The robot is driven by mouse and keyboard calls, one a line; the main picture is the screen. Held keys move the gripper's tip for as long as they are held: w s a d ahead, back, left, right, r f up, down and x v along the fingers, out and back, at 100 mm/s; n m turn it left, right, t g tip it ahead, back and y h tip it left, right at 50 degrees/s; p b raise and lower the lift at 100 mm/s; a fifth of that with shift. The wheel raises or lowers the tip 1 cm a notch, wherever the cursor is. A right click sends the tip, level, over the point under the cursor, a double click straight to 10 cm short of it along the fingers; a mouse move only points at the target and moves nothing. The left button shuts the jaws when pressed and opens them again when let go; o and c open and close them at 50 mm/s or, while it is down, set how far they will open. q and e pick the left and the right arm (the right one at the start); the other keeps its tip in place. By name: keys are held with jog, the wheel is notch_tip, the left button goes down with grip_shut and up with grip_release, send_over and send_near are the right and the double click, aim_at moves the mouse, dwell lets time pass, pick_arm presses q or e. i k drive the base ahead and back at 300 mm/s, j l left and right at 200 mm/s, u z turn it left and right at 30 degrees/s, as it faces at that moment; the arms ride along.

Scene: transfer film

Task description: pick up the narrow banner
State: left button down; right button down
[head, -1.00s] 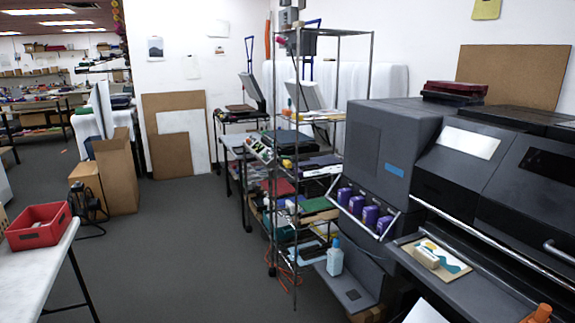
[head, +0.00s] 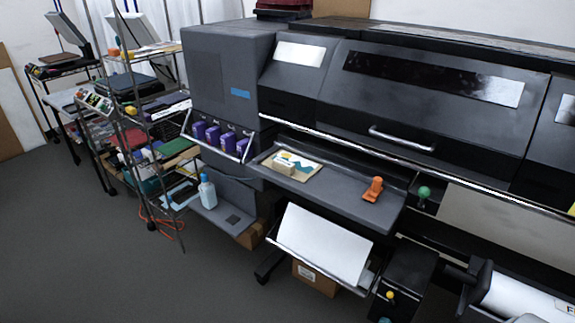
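I cannot tell for sure which thing is the narrow banner. A plain white sheet (head: 322,243) slopes down on a tray under the front of the large dark grey printer (head: 400,105). A white roll with dark marks (head: 520,300) is partly cut off at the bottom right. A small board with a blue and yellow print (head: 297,165) lies on the printer's front shelf, with a pale block (head: 285,163) on it. Neither of my grippers is in view.
An orange tool (head: 373,189) lies on the front shelf (head: 335,190). Purple bottles (head: 213,136) and a light blue bottle (head: 208,192) are at the printer's left end. A loaded wire rack (head: 140,130) stands further left. The grey floor (head: 90,260) at the lower left is clear.

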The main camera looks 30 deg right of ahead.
aim_at(299, 169)
jog(key=i+j+z, duration=0.1)
jog(key=z, duration=0.35)
jog(key=i+j+z, duration=0.2)
jog(key=z, duration=0.2)
jog(key=i+j+z, duration=0.15)
jog(key=z, duration=0.3)
